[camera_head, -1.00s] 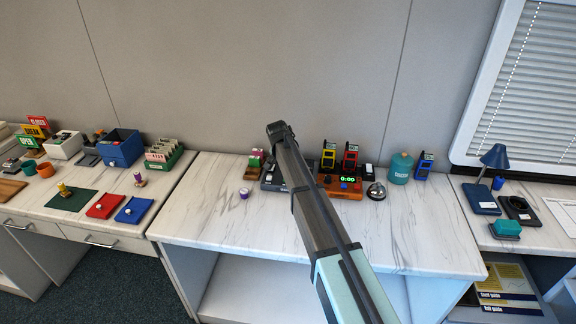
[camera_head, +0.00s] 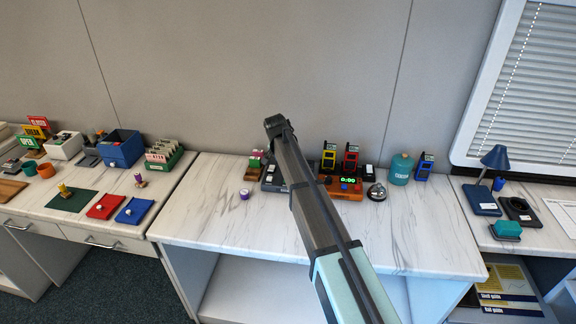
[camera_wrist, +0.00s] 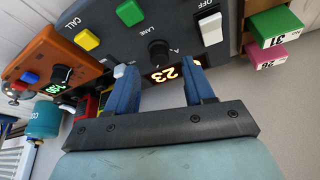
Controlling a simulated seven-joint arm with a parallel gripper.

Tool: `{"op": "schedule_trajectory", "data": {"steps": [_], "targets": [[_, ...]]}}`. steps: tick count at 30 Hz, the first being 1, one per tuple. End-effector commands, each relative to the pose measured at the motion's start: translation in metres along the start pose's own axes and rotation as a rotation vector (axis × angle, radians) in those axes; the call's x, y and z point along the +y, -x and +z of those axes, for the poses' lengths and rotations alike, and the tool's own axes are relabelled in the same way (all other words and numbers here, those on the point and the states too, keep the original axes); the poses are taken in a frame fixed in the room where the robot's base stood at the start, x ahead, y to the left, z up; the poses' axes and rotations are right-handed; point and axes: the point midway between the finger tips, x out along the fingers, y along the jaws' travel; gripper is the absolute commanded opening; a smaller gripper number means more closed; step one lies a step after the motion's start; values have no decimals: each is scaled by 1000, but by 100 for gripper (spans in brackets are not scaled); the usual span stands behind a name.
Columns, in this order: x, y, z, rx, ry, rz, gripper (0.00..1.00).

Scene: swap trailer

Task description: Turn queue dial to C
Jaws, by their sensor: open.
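The dark grey console (camera_wrist: 185,15) fills the upper part of the wrist view. Its round black dial (camera_wrist: 158,48) is marked LANE, with a letter A beside it; other dial letters are not readable. My gripper (camera_wrist: 156,68) is open, its two blue fingers pointing at the console. The dial lies between and just beyond the fingertips, and nothing is held; contact cannot be told. A lit display (camera_wrist: 163,75) reading 23 shows between the fingers. In the head view the console (camera_head: 272,183) is partly hidden behind my arm, which also hides the dial and gripper.
The console also carries a green button (camera_wrist: 130,12), a yellow button (camera_wrist: 87,40) and a white rocker switch (camera_wrist: 209,28). An orange box (camera_wrist: 60,55) with a green display stands beside it. Date blocks (camera_wrist: 274,27) are on its other side. The counter front (camera_head: 215,220) is largely clear.

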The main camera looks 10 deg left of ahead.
Motion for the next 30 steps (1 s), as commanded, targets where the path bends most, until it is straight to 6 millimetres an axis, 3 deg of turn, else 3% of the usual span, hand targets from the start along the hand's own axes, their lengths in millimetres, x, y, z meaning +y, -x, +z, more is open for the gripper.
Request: {"op": "schedule_trajectory", "data": {"steps": [9, 15, 21, 30], "targets": [[0, 64, 0, 2, -1, -1, 53], [0, 90, 0, 1, 0, -1, 53], [0, 101, 0, 0, 0, 1, 53], [0, 103, 0, 0, 0, 1, 53]]}}
